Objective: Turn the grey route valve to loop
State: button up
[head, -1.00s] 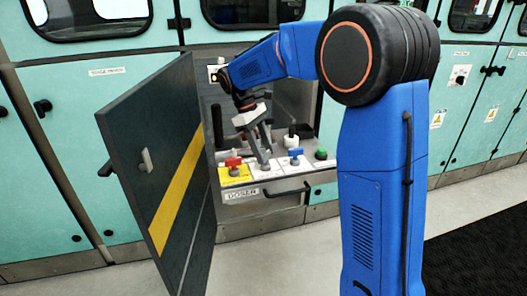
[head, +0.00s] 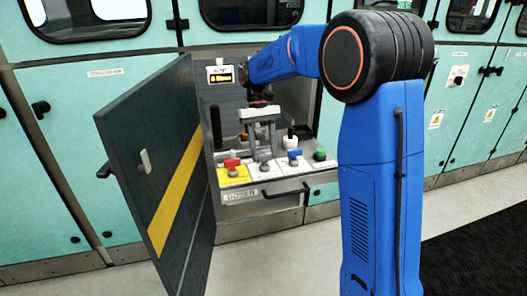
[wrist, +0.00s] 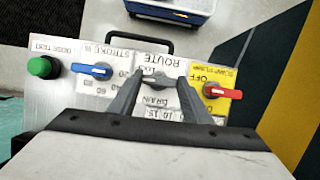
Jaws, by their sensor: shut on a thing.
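The grey route valve (wrist: 155,80) sits on the white ROUTE plate of the panel, between the blue and red handles. In the wrist view its grey handle lies roughly crosswise between my fingertips. My gripper (wrist: 160,77) is shut on it, with one finger on each side. In the head view my gripper (head: 263,157) points down at the panel, and its fingers largely hide the valve. The word DRAIN is readable below the valve in the wrist view; the other position marks are partly hidden by my fingers.
The blue handle (wrist: 92,71) and green button (wrist: 43,67) are on one side, the red handle (wrist: 222,92) on the yellow plate on the other. A dark open door (head: 165,180) stands left of the bay. A drawer handle (head: 287,189) juts out below the panel.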

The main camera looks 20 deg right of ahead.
jog(key=shift+m, duration=0.3)
jog(key=o, duration=1)
jog(key=shift+o, duration=0.2)
jog(key=shift+r, duration=0.1)
jog(key=v, duration=1.7)
jog(key=shift+d, duration=0.25)
jog(key=shift+r, duration=0.15)
